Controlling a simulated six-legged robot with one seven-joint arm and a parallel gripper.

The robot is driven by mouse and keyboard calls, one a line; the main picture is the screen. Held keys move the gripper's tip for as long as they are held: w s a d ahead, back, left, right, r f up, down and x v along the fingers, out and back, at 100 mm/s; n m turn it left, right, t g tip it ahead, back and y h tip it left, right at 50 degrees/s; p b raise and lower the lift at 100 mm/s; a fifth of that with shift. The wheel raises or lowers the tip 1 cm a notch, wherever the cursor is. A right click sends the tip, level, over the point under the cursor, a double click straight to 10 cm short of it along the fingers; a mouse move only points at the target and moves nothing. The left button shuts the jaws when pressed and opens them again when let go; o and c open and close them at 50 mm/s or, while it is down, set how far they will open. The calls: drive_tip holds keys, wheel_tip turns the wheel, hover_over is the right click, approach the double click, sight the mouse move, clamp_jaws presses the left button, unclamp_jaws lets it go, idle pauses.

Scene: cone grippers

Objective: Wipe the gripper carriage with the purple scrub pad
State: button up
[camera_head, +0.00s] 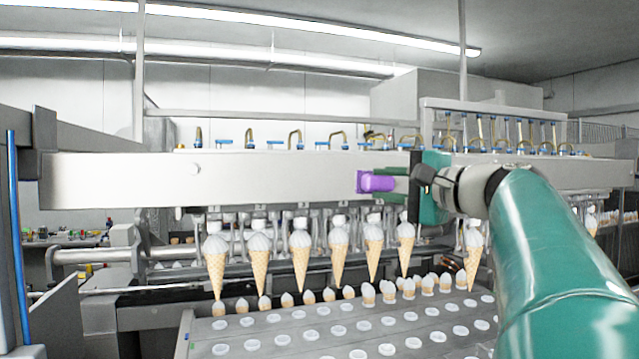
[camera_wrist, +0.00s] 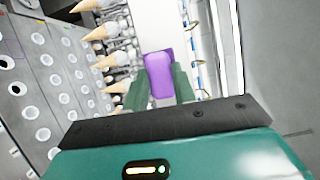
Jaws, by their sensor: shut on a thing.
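The purple scrub pad (camera_head: 376,182) is held in my gripper (camera_head: 394,179), in front of the long metal gripper carriage (camera_head: 270,180) in the head view. In the wrist view the purple pad (camera_wrist: 158,76) sits between the two green fingers of my gripper (camera_wrist: 160,88), which are shut on it. The pale face of the carriage (camera_wrist: 158,28) lies beyond the pad there. The pad is at or close to the carriage face; I cannot tell whether it touches.
Several ice cream cones (camera_head: 301,262) hang in a row below the carriage. A conveyor plate with round holes (camera_head: 300,325) lies below them. Blue fittings and bent tubes (camera_head: 295,138) stand along the carriage top. A blue post (camera_head: 18,240) stands at the far left.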

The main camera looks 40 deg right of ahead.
drive_tip(key=shift+w+d, duration=0.3)
drive_tip(key=shift+w, duration=0.85)
drive_tip(key=shift+w+d, duration=0.3)
drive_tip(key=shift+w, duration=0.85)
drive_tip(key=shift+w+d, duration=0.3)
drive_tip(key=shift+w, duration=0.85)
drive_tip(key=shift+w+d, duration=0.3)
drive_tip(key=shift+w, duration=0.65)
drive_tip(key=shift+s+d, duration=0.35)
drive_tip(key=shift+d, duration=0.55)
drive_tip(key=shift+s+d, duration=0.3)
drive_tip(key=shift+d, duration=0.55)
drive_tip(key=shift+s+d, duration=0.45)
drive_tip(key=shift+d, duration=1.15)
drive_tip(key=shift+s+d, duration=0.4)
drive_tip(key=shift+d, duration=1.2)
drive_tip(key=shift+s+d, duration=0.45)
drive_tip(key=shift+d, duration=1.15)
drive_tip(key=w+a, duration=0.3)
drive_tip(key=a, duration=0.7)
drive_tip(key=shift+a, duration=0.15)
